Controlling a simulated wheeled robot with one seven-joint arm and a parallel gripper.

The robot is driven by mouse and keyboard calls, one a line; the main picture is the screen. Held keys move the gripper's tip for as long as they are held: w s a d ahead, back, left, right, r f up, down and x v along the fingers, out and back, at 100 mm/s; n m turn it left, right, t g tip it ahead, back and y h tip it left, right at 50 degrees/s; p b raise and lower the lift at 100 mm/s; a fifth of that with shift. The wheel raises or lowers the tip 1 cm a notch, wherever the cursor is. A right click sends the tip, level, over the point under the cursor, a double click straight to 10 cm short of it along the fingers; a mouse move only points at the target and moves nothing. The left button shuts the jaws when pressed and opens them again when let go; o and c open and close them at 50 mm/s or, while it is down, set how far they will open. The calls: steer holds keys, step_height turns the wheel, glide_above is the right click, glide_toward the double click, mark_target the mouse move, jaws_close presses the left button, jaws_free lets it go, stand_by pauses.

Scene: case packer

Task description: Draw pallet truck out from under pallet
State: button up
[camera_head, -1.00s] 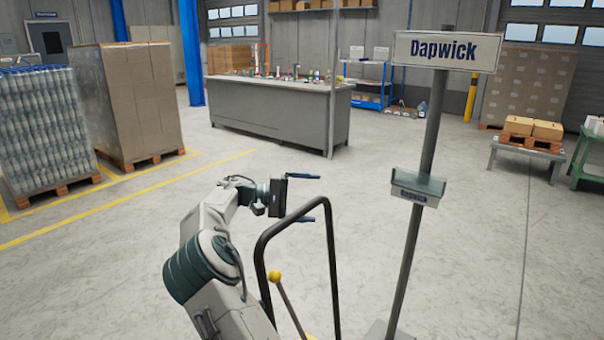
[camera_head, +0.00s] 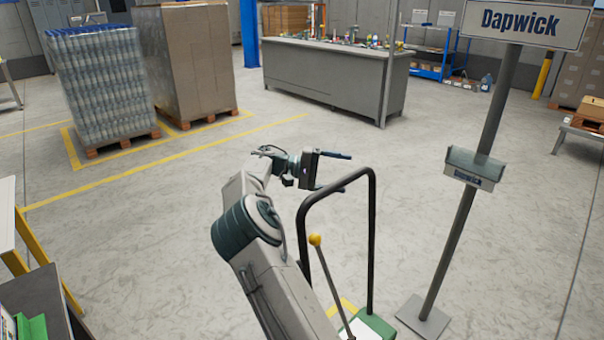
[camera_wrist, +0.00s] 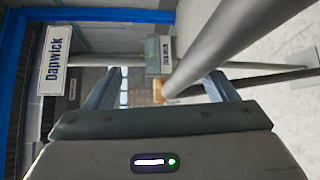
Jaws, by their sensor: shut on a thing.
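The pallet truck shows as a dark looped handle (camera_head: 371,235), a lever with a yellow knob (camera_head: 315,240) and a green base (camera_head: 378,325) at the bottom edge. My gripper (camera_head: 350,169) is at the upper part of the loop, its fingers on either side of the bar. In the wrist view, the grey bar (camera_wrist: 235,42) passes between the two fingers, and my gripper (camera_wrist: 157,92) is shut on it. The truck's forks, and any pallet over them, are out of view.
The Dapwick sign post (camera_head: 470,200) stands on a floor plate (camera_head: 424,318) close to the truck's right. A grey counter (camera_head: 325,80) is behind. Pallets of bottles (camera_head: 100,85) and cartons (camera_head: 190,60) stand at upper left. Tables edge the lower left. The middle floor is clear.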

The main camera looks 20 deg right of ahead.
steer(key=shift+p+v, duration=1.3)
steer(key=shift+v, duration=1.4)
steer(key=c, duration=0.3)
steer(key=shift+w+a+f+p, duration=0.1)
steer(key=shift+a+f+p, duration=0.2)
steer(key=shift+a, duration=0.5)
steer(key=shift+w+a+f+p, duration=0.1)
steer(key=shift+a+f+p, duration=0.1)
steer(key=shift+a+p, duration=0.45)
steer(key=shift+w+a+f+p, duration=0.1)
steer(key=shift+a+f+p, duration=0.1)
steer(key=shift+a, duration=0.75)
